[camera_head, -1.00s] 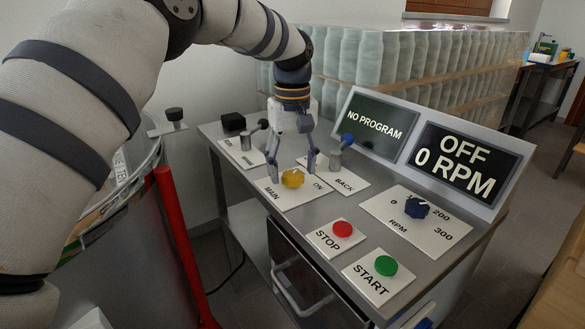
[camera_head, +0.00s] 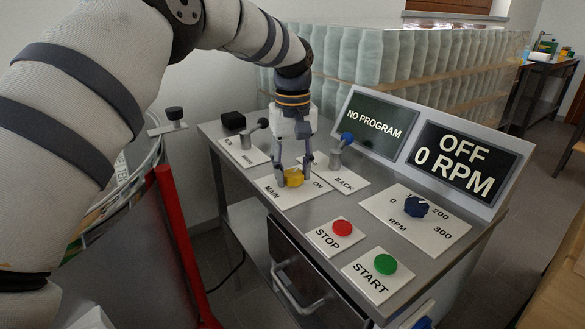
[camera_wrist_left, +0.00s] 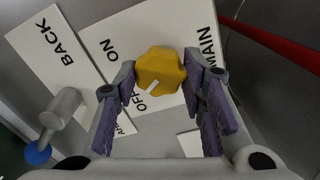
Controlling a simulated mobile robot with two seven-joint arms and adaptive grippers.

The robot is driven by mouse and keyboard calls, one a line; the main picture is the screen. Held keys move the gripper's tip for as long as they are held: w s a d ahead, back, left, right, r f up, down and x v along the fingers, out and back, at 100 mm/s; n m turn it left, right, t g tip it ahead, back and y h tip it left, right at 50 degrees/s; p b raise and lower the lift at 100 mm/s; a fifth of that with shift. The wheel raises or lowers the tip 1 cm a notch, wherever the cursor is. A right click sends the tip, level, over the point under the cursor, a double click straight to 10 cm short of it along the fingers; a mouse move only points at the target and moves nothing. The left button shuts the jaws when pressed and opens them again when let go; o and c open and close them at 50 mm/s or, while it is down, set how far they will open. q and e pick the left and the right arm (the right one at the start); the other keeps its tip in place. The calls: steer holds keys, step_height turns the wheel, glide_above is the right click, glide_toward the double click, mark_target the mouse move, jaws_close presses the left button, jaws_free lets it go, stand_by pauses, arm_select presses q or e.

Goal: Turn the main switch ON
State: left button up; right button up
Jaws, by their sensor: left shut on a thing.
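The main switch is a yellow knob (camera_head: 294,178) on a white plate (camera_head: 274,190) marked MAIN and ON. My left gripper (camera_head: 293,177) points down over it, shut on the knob. In the left wrist view the yellow knob (camera_wrist_left: 160,70) sits between the two fingers, and its white mark points toward the word OFF. The word ON is on the plate to the left there. A screen (camera_head: 463,161) reads OFF 0 RPM. My right gripper is in neither view.
A blue-tipped lever (camera_head: 342,145) by the BACK plate stands close right of the gripper, and another lever (camera_head: 257,130) to its left. The red STOP button (camera_head: 342,227), green START button (camera_head: 385,264) and blue RPM knob (camera_head: 416,206) are nearer the front and right. A red post (camera_head: 178,235) stands left.

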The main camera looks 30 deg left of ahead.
arm_select(q)
steer(key=shift+r+m, duration=0.1)
steer(key=shift+m, duration=1.1)
steer(key=m, duration=0.3)
steer(key=shift+m+p, duration=0.3)
steer(key=shift+p, duration=0.1)
steer(key=m, duration=0.3)
steer(key=shift+m, duration=2.1)
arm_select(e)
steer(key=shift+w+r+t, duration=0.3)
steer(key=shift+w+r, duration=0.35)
arm_select(q)
steer(key=o, duration=1.1)
steer(key=shift+o, duration=0.2)
